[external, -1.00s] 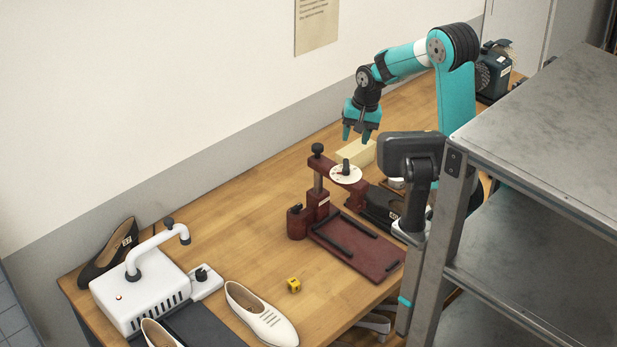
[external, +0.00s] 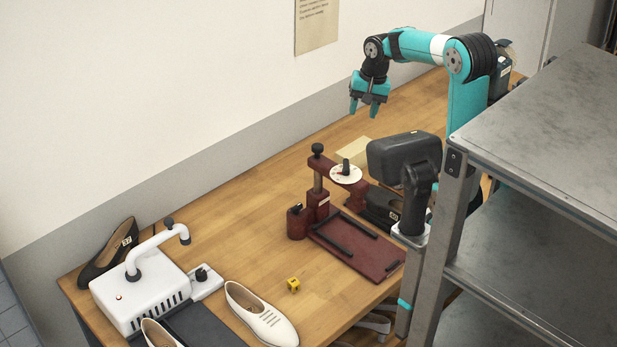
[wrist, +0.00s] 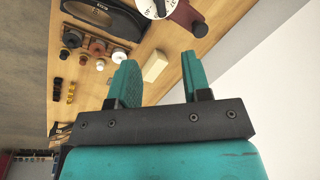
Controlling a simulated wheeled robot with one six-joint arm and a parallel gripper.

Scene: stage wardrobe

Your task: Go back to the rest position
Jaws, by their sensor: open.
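My gripper (external: 367,106) is open and empty in the external view, raised above the back part of the wooden workbench and pointing down. In the wrist view, the two teal fingers of my gripper (wrist: 157,75) stand apart with nothing between their tips. A pale yellow block (external: 353,152) lies on the bench below and in front of the gripper, partly hidden behind the dark red press. The same block (wrist: 155,66) shows between and beyond the fingers in the wrist view.
A dark red press (external: 345,175) with a white dial stands mid-bench. A white machine (external: 140,290), white shoes (external: 262,314) and a yellow cube (external: 293,285) are at the front left. A grey metal shelf (external: 550,110) stands at right. The bench left of the press is clear.

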